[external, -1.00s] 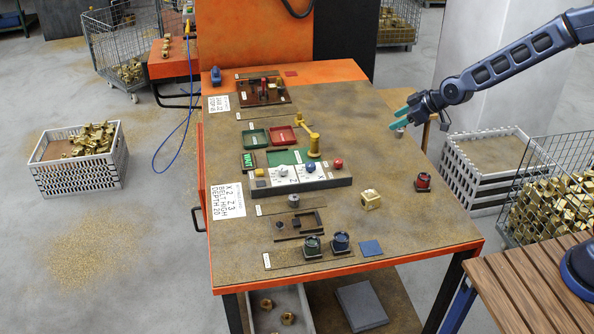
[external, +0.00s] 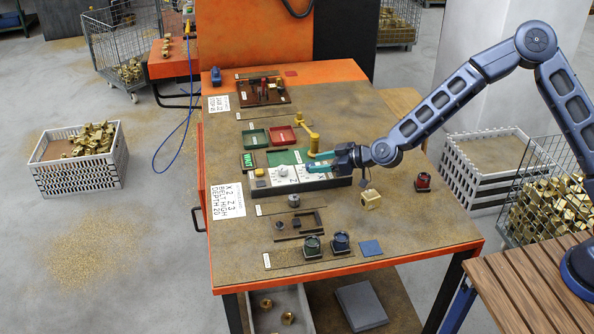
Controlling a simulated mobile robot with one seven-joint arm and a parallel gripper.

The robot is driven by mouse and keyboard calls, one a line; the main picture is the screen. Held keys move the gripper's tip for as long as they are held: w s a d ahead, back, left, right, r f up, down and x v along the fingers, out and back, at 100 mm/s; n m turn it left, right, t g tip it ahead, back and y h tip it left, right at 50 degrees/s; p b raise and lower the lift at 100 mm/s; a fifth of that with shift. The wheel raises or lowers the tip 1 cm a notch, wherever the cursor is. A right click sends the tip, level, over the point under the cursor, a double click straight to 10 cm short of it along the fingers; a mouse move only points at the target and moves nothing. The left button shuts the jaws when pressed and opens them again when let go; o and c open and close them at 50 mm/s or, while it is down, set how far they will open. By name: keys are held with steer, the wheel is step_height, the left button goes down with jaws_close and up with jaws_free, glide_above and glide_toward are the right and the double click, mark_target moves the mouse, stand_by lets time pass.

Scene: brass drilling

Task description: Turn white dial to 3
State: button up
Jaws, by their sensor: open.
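The white dial (external: 282,171) sits on the white-faced control panel (external: 262,184) in the middle of the workbench. It is too small here to read its setting. My gripper (external: 310,168) has teal fingers and reaches over the panel from the right. Its fingertips are just right of the white dial, around the place of the blue dial, which they hide. Whether they touch anything cannot be told. The fingers are open. The red knob at the panel's right end is hidden behind my gripper.
A yellow crank lever (external: 312,144) stands just behind my gripper. A written sheet (external: 229,199) lies at left. A brass block (external: 371,199) and red-topped piece (external: 423,181) stand to the right.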

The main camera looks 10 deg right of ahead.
mark_target(286, 168)
steer(key=x, duration=1.1)
steer(key=shift+s+a, duration=0.1)
steer(key=shift+a, duration=0.05)
steer(key=c, duration=1)
